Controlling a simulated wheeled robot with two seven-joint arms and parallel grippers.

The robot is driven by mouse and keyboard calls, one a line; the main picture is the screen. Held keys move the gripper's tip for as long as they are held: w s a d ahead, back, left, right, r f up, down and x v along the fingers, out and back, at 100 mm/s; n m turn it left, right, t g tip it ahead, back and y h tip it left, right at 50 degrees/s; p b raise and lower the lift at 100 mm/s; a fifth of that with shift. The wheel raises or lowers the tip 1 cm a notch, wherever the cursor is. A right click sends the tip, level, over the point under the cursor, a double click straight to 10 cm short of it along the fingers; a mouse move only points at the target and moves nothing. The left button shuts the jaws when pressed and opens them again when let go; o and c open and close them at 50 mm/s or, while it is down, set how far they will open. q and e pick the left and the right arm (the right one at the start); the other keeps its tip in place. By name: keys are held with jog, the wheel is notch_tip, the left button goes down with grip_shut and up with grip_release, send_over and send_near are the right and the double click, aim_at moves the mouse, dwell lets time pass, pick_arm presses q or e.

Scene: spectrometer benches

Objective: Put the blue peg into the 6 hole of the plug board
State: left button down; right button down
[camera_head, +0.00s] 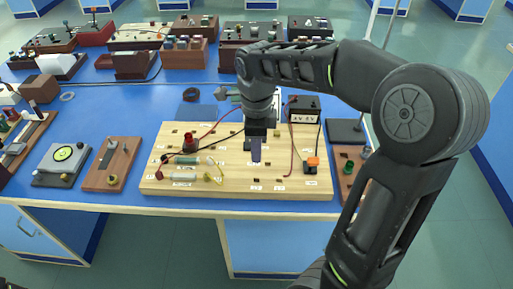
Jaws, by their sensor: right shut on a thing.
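The plug board (215,191) is a pale wooden board near the front edge of the blue bench, with several small dark holes and white labels too small to read. My right gripper (256,138) reaches in from the right and points down over the board, right of its middle. It is shut on the blue peg (256,152), which hangs upright below the jaws. I cannot tell whether the peg's lower end touches the board. The 6 label cannot be made out. My left gripper is not in view.
A brown board (100,181) and a grey dial box (61,165) lie left. Boxed instruments line the back. Bare blue bench (130,113) shows behind.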

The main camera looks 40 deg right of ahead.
jog(key=shift+r+p, duration=1.35)
jog(key=shift+r, duration=0.15)
jog(key=shift+d+f, duration=0.1)
jog(key=s+d+f+b, duration=0.4)
jog(key=d+f, duration=0.1)
jog(key=f, duration=0.1)
jog(key=shift+f+b, duration=0.1)
jog(key=shift+b, duration=0.3)
jog(key=shift+f+b, duration=2.45)
jog(key=shift+f, duration=0.65)
